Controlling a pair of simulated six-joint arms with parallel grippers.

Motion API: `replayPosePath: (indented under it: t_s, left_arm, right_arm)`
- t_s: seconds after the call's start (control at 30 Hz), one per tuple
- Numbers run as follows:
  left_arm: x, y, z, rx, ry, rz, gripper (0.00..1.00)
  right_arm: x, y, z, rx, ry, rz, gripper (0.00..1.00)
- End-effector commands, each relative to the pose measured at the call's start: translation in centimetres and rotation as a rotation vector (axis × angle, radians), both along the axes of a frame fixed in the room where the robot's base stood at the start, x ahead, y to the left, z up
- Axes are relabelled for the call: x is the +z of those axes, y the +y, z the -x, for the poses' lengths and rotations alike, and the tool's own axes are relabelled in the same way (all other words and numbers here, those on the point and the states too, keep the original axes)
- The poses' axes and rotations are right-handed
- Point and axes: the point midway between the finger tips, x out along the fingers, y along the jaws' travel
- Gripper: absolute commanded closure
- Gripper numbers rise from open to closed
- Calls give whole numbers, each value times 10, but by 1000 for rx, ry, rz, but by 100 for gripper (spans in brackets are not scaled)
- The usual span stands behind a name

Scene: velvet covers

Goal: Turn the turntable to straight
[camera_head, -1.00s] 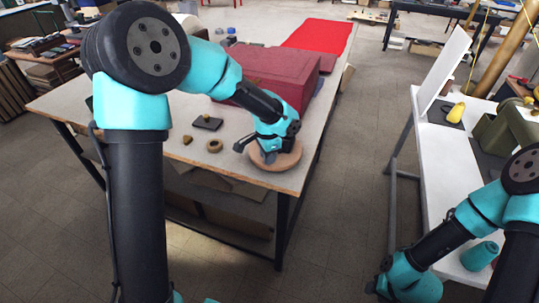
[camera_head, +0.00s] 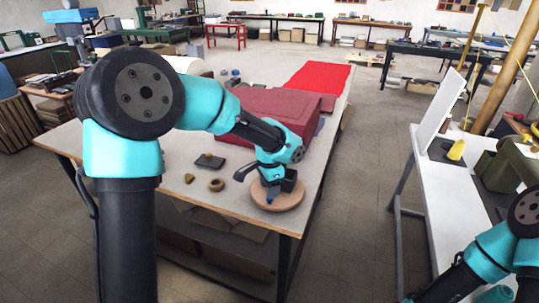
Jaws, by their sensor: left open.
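The turntable (camera_head: 290,200) is a round, light brown disc near the front right corner of the table (camera_head: 150,148). My left gripper (camera_head: 270,197) is over the disc, pointing down and open. A small blue thing shows at its tip on the disc; I cannot tell what it is or whether the gripper touches it. The gripper and wrist hide part of the disc. My right arm (camera_head: 485,255) is at the lower right, and its gripper is out of view.
A dark red box (camera_head: 285,112) stands close behind the left wrist. A red cloth (camera_head: 315,78) lies at the far end. A dark flat block (camera_head: 210,161), a ring (camera_head: 216,185) and a small yellowish piece (camera_head: 189,178) lie left of the turntable. A white table (camera_head: 450,215) stands at the right.

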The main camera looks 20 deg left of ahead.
Motion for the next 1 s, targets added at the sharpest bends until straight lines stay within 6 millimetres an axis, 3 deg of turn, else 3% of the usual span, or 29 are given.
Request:
replayPosePath:
  t_s: [0.6,0.8,1.0]
  left_arm:
    - [116,0,0,0,-3,2,50]
    - [130,0,0,0,0,1,50]
    - [131,0,0,0,1,1,50]
  right_arm:
    - [0,0,0,0,0,0,57]
    - [0,0,0,0,0,0,57]
    - [0,0,0,0,0,0,57]
